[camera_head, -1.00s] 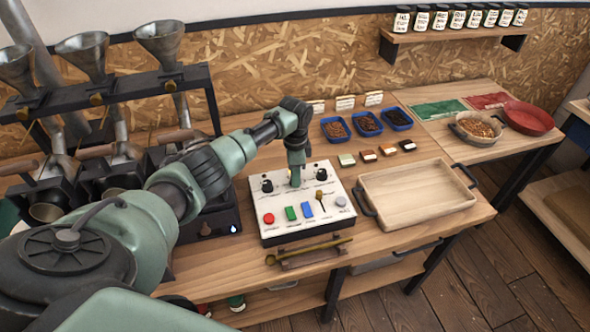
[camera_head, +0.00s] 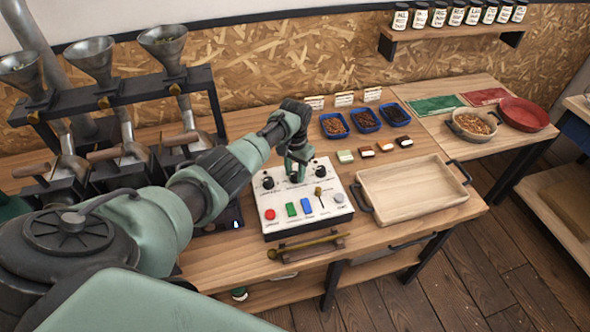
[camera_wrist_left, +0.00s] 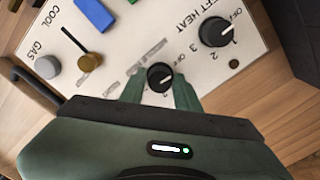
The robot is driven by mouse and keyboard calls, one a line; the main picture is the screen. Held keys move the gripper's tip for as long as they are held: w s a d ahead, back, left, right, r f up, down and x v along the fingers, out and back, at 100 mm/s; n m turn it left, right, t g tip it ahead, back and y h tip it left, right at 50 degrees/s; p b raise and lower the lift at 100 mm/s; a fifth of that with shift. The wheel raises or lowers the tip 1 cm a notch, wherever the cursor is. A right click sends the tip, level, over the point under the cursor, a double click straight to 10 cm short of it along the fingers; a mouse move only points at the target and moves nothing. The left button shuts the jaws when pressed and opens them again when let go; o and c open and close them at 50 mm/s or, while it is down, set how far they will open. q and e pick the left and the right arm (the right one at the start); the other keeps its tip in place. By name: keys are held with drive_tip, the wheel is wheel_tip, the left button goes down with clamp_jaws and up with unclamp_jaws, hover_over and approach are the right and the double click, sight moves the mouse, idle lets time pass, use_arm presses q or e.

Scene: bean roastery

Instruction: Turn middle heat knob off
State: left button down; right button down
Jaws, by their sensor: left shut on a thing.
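The white control panel (camera_head: 307,217) sits on the wooden bench. Its left heat knob (camera_head: 267,183) and right knob (camera_head: 321,171) are black and uncovered. My right gripper is out of view.
Red (camera_head: 270,214), green (camera_head: 291,209) and blue (camera_head: 306,206) buttons and a brass lever (camera_head: 319,193) line the panel's front. A wooden tray (camera_head: 413,190) stands to the right. Hoppers (camera_head: 87,58) stand at the left.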

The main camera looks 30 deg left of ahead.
sight(295, 174)
use_arm(q)
drive_tip(key=shift+n, duration=0.6)
drive_tip(key=c, duration=1)
unclamp_jaws()
drive_tip(key=shift+r, duration=0.5)
wheel_tip(295, 174, up, 7)
drive_tip(key=shift+f, duration=0.15)
